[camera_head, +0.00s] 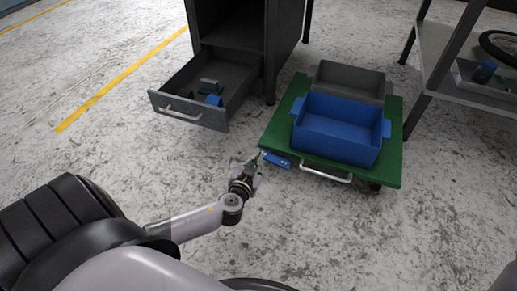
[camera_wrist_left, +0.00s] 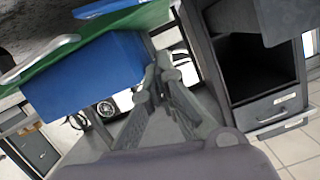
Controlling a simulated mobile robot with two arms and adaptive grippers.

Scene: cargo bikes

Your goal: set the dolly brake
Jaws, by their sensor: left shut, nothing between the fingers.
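The dolly (camera_head: 391,150) has a green deck on dark casters and a pale front handle. A blue brake pedal (camera_head: 277,160) sticks out below its front left edge. In the left wrist view a large blue block (camera_wrist_left: 85,78), which looks like this pedal, hangs under the green deck (camera_wrist_left: 100,35). My left gripper (camera_head: 255,162) is beside the pedal on its left, at deck height or lower. Its fingertips (camera_wrist_left: 158,66) are together and empty, right of the blue block. I cannot tell whether they touch the pedal. My right gripper is in no view.
A blue crate (camera_head: 337,143) and a grey crate (camera_head: 348,77) stand on the dolly. A dark cabinet with an open drawer (camera_head: 158,101) holding small items is behind left. A grey shelf (camera_head: 436,45) stands right. The floor in front is clear.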

